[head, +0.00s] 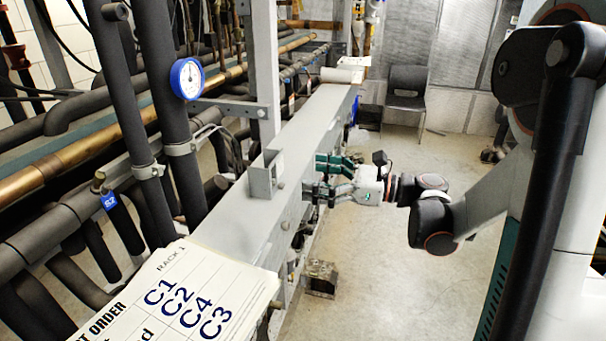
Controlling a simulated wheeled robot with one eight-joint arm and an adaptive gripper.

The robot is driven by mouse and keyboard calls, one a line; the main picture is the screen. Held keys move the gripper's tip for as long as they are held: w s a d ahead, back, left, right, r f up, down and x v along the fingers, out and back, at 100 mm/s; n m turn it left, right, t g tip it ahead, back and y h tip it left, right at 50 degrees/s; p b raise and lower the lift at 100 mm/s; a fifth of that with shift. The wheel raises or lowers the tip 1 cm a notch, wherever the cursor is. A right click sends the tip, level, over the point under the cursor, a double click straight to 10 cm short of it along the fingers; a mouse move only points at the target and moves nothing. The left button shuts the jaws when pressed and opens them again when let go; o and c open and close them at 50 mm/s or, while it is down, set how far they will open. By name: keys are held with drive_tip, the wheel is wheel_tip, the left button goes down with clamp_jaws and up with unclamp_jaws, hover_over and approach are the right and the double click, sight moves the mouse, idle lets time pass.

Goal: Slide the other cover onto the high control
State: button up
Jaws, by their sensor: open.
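My gripper (319,174) has green fingers and points left at the right side of the long grey beam. Its fingers are spread, one above the other in the picture, and no object shows between them. A small grey box-shaped piece (265,178) with a pale label stands on the beam, just left of the fingertips and apart from them. A light grey piece (340,75) sits at the beam's far end. I cannot tell which of these is a cover or the high control. What lies directly behind the fingers is partly hidden.
The grey beam (235,220) runs from front to back. A printed card (180,300) lies at its near end. Dark insulated pipes and a blue gauge (187,78) fill the left. A chair (407,95) stands at the back. The floor right of the beam is mostly clear.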

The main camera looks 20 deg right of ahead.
sight(278, 172)
drive_tip(key=x, duration=1)
drive_tip(key=shift+s+f, duration=0.15)
drive_tip(key=shift+f, duration=0.2)
drive_tip(key=shift+c, duration=0.5)
drive_tip(key=c, duration=0.8)
drive_tip(key=shift+r, duration=0.1)
